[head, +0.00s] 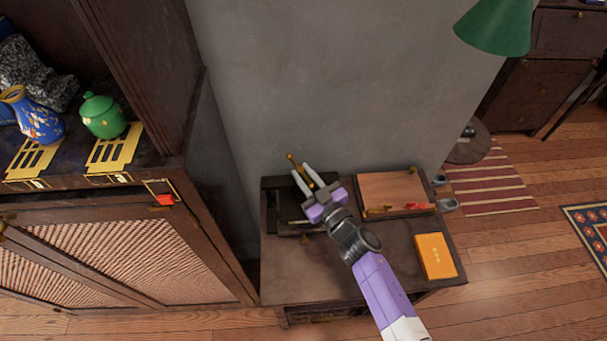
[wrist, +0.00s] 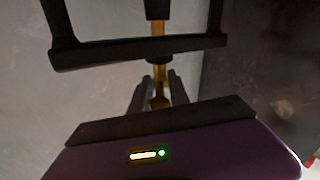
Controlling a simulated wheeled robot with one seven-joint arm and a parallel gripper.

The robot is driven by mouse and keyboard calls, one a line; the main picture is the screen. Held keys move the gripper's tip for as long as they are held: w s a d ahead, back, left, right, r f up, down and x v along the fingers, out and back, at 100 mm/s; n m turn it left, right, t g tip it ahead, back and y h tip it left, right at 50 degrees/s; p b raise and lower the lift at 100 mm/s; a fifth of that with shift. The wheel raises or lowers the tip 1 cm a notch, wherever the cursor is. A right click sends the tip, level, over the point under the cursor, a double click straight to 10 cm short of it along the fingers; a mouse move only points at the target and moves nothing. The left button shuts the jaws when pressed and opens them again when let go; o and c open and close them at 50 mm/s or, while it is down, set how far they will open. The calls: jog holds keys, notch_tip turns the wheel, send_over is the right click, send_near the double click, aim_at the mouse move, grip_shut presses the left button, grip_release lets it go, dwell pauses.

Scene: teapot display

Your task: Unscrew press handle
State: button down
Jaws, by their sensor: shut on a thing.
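The press (head: 283,222) is a dark frame on the small wooden table, against the grey wall. In the wrist view its black crossbar (wrist: 100,52) spans the upper part, with a brass screw (wrist: 158,30) at its middle. The press handle (head: 292,159) is a thin brass bar with a rounded end, above the press. My gripper (head: 302,172) reaches it from the front right, its two light fingers on either side. In the wrist view my gripper (wrist: 158,82) is shut on the brass handle (wrist: 159,100) just past the crossbar. The fingers partly hide the handle.
On the table (head: 325,270), a wooden board (head: 390,187) with small red items lies right of the press, and an orange book (head: 435,256) at the front right. A cabinet with a blue vase (head: 38,122) and green jar (head: 102,116) stands left. A green lampshade (head: 497,25) hangs upper right.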

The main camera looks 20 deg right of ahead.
jog(key=shift+d+n+y, duration=0.1)
jog(key=shift+n+y, duration=0.3)
jog(key=shift+y, duration=0.1)
jog(key=shift+w+d+n+g+y, duration=0.15)
jog(key=shift+n+g+y, duration=0.35)
jog(key=shift+n+y, duration=0.5)
jog(key=shift+d+n+g+y, duration=0.2)
jog(key=shift+n+g+y, duration=0.35)
jog(key=shift+y, duration=0.75)
jog(key=n+g+y, duration=0.1)
jog(key=n+g+y+b, duration=0.1)
jog(key=y, duration=0.1)
jog(key=shift+w+d+f+n+y, duration=0.15)
jog(key=shift+d+f+n+y, duration=0.05)
jog(key=shift+n+y, duration=0.15)
jog(key=n+g+y+b, duration=0.2)
jog(key=b, duration=0.1)
jog(key=n+g+y+b, duration=0.1)
jog(key=n+g+b, duration=0.1)
jog(key=g+b, duration=0.1)
jog(key=shift+w+d+f+y, duration=0.1)
jog(key=shift+w+f+y, duration=0.1)
jog(key=shift+y, duration=0.15)
jog(key=n+g+b, duration=0.1)
jog(key=g+b, duration=0.1)
jog(key=shift+r+y+b, duration=0.15)
jog(key=shift+y+b, duration=0.25)
jog(key=shift+r+n+g+b, duration=0.2)
jog(key=shift+n+g+b, duration=0.2)
jog(key=shift+g+b, duration=0.05)
